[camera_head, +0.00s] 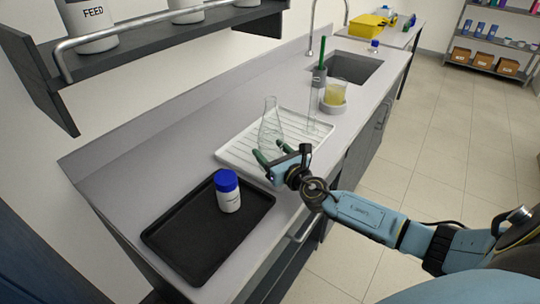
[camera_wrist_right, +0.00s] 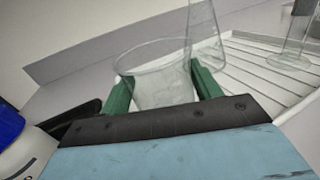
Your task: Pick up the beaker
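The clear, empty glass beaker (camera_wrist_right: 155,75) shows in the right wrist view between the two green fingers of my right gripper (camera_wrist_right: 160,85). The fingers are spread to about its width. I cannot tell whether both touch the glass. In the head view my right gripper (camera_head: 272,153) is over the near edge of the white ribbed drying rack (camera_head: 236,152). The beaker is hard to make out there, being clear and partly behind the fingers. My left gripper is in neither view.
A conical flask (camera_head: 270,128) and a tall glass cylinder (camera_head: 312,108) stand on the rack close by. A black tray (camera_head: 180,245) holds a blue-capped jar (camera_head: 228,195). Behind are a beaker of yellow liquid (camera_head: 334,95) and a sink (camera_head: 355,67). A shelf (camera_head: 150,38) overhangs at upper left.

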